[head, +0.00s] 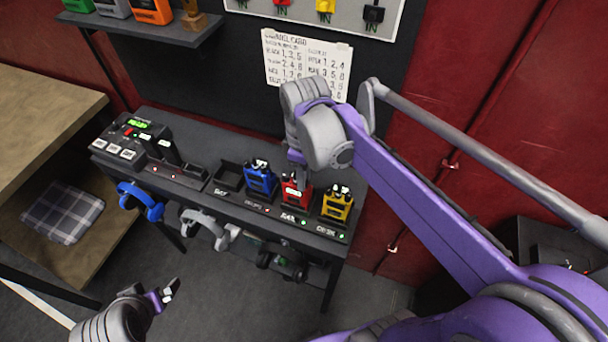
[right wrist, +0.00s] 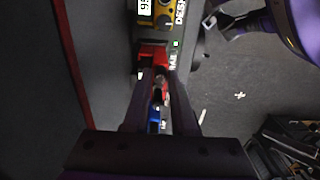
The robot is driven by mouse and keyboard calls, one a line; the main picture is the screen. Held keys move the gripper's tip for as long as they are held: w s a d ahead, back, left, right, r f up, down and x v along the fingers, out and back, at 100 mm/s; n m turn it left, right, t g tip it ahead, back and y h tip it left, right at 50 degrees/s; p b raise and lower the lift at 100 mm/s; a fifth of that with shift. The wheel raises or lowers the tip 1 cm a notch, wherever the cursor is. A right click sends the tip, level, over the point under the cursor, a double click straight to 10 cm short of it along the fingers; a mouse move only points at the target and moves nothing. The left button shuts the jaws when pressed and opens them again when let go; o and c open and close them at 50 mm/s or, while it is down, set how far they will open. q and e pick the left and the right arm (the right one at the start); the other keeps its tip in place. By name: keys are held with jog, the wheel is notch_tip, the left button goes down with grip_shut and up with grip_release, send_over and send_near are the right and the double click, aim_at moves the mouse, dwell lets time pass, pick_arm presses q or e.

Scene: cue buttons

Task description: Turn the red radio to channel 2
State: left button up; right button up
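The red radio (head: 295,193) stands in the dock row on the dark bench in the head view, between the blue radio (head: 260,178) and the yellow radio (head: 337,204). My right gripper (head: 297,160) points down right at its top and covers part of it. In the right wrist view, the red radio (right wrist: 153,57) shows just beyond the fingertips (right wrist: 161,73), with red also between the fingers. The fingers are close together; whether they touch a knob is hidden. The radio's channel reading is unreadable. My left gripper (head: 168,291) hangs low in front of the bench, away from the radios.
A black console (head: 128,142) with a green display stands at the bench's left end. An empty dock slot (head: 228,176) is left of the blue radio. Several headsets, one blue (head: 141,200), hang along the front edge. A paper list (head: 305,62) hangs on the wall behind.

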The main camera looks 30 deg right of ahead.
grip_shut()
jog(key=shift+f+n+b, duration=0.1)
jog(key=shift+n+b, duration=0.2)
jog(key=shift+n, duration=1.4)
jog(key=o, duration=0.5)
grip_release()
jog(key=shift+r, duration=0.2)
